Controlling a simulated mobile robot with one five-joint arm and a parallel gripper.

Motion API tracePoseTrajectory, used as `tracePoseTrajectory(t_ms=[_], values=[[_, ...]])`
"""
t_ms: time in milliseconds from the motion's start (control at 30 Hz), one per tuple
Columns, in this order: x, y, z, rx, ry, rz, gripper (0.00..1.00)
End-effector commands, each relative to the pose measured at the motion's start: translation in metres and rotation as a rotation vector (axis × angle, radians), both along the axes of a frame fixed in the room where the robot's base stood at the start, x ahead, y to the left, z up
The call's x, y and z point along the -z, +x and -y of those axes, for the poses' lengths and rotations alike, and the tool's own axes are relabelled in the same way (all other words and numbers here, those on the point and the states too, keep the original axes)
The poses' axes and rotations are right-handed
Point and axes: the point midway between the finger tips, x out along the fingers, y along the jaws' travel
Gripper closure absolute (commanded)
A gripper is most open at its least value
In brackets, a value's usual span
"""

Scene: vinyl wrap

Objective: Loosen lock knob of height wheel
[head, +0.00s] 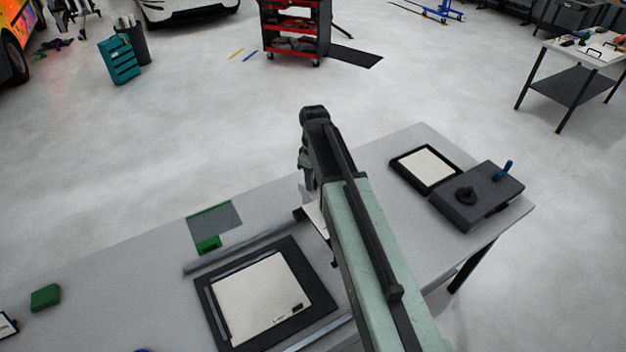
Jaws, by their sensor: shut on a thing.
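My arm reaches over the grey table from the lower right. My gripper (306,183) hangs at its far end, pointing down, over the back part of the table. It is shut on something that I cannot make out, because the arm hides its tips. I cannot identify the height wheel or its lock knob for certain. A dark part and a white piece show beside the arm just below the gripper, mostly covered. A dark box (490,203) at the right of the table carries a round black knob (466,195) and a blue-handled lever (506,169), apart from my gripper.
A black-framed panel with a white sheet (258,298) lies left of my arm, beside a long grey rail (240,248). A smaller framed panel (427,166), a grey mat (216,222) and green blocks (45,297) lie on the table.

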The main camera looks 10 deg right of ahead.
Motion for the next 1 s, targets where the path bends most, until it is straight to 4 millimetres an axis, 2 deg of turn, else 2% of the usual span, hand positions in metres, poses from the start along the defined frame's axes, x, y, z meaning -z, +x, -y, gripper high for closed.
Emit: tracePoseTrajectory(t_ms=[667,700,767,1000], values=[[0.0004,-0.0014,-0.0007,-0.067,0.001,-0.004,1.00],[0.0004,-0.0014,-0.0007,-0.066,0.001,-0.004,0.62],[0.0004,-0.0013,-0.0007,-0.066,0.001,-0.004,0.45],[0.0002,-0.0006,-0.0006,-0.065,0.001,-0.002,0.43]])
